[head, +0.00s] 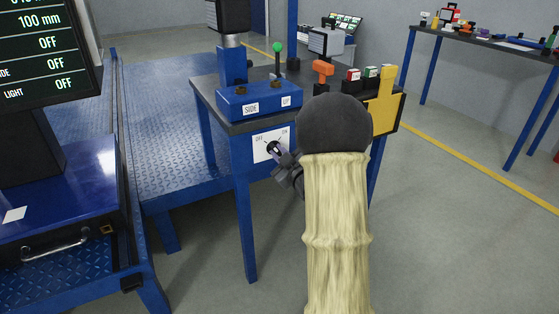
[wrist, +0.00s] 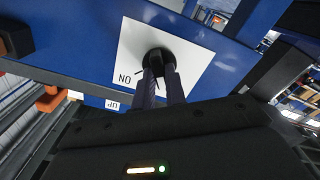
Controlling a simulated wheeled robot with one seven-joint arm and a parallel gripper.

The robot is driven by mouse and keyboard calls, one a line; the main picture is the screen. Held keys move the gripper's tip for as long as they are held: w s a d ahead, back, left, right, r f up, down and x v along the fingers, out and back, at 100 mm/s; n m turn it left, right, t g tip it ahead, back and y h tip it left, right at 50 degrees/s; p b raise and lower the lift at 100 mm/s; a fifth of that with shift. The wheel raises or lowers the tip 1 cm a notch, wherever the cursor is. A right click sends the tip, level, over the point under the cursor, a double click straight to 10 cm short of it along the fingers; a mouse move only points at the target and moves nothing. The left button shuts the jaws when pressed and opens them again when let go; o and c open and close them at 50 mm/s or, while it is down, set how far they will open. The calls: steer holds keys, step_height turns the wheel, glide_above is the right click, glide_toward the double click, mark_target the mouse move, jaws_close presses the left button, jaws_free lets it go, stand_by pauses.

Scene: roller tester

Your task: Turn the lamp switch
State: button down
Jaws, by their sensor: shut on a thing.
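The lamp switch is a dark rotary knob on a white plate (head: 264,146) marked OFF and ON, fixed to the front of the blue control table. In the wrist view the black knob (wrist: 158,60) stands out from the same white plate, with ON lettered beside it. My gripper (head: 277,152) reaches the plate from the front right. In the wrist view both fingers are closed on the knob and hide part of it. The exact angle of the knob is hard to tell. The monitor (head: 45,55) at the left reads LIGHT OFF.
On the table top stand a blue box (head: 255,100) labelled SIDE and UP, a green-topped lever (head: 277,60), an orange handle (head: 322,70) and several small buttons. A yellow piece (head: 383,105) is at the right. A blue ramp (head: 170,120) lies left. The right floor is clear.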

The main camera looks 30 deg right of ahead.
steer(key=shift+f+n+b, duration=0.1)
steer(key=shift+n+b, duration=0.6)
steer(key=shift+n, duration=0.5)
steer(key=c, duration=1.4)
jaws_free()
steer(key=shift+c, duration=0.2)
steer(key=shift+s, duration=0.1)
steer(key=s+b, duration=0.7)
steer(key=s, duration=1)
steer(key=shift+d, duration=0.3)
